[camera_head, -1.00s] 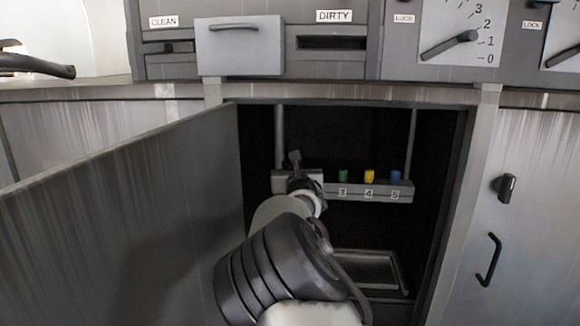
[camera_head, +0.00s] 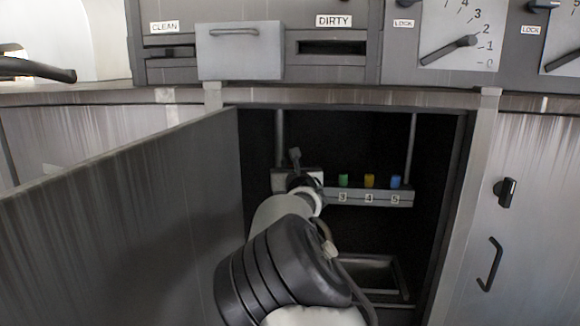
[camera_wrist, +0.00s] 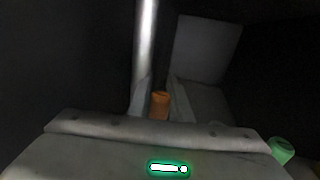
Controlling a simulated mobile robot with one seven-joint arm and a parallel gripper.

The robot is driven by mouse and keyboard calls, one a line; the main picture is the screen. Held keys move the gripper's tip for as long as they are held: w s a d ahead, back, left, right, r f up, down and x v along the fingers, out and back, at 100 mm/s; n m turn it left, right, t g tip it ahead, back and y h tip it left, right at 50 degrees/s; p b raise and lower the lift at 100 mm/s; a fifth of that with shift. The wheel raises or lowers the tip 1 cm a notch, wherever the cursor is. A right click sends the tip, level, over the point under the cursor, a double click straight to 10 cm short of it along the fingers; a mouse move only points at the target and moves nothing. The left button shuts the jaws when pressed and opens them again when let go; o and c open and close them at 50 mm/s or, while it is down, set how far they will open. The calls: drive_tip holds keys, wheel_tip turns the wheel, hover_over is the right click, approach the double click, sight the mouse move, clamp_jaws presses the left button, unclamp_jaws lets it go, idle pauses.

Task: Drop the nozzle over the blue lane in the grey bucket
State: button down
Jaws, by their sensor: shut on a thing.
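My gripper (camera_head: 303,181) reaches into the open cabinet, at the left end of a grey numbered rail (camera_head: 372,199). Its fingers are mostly hidden by my own arm; it is shut on a small dark upright piece (camera_head: 295,157), which looks like the nozzle. Green, yellow and blue caps (camera_head: 395,182) stand above labels 3, 4 and 5; the blue one is at the right end, apart from my gripper. A grey open-topped container (camera_head: 398,278), perhaps the bucket, sits below the rail, partly hidden by my arm.
The cabinet door (camera_head: 130,225) stands open at left. Two upright rods (camera_head: 412,145) flank the rail. The wrist view shows an orange cap (camera_wrist: 160,104) beside a metal rod (camera_wrist: 145,50) and a green cap (camera_wrist: 281,151) at right. A drawer (camera_head: 240,52) protrudes above.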

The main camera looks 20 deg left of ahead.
drive_tip(key=shift+r, duration=1.65)
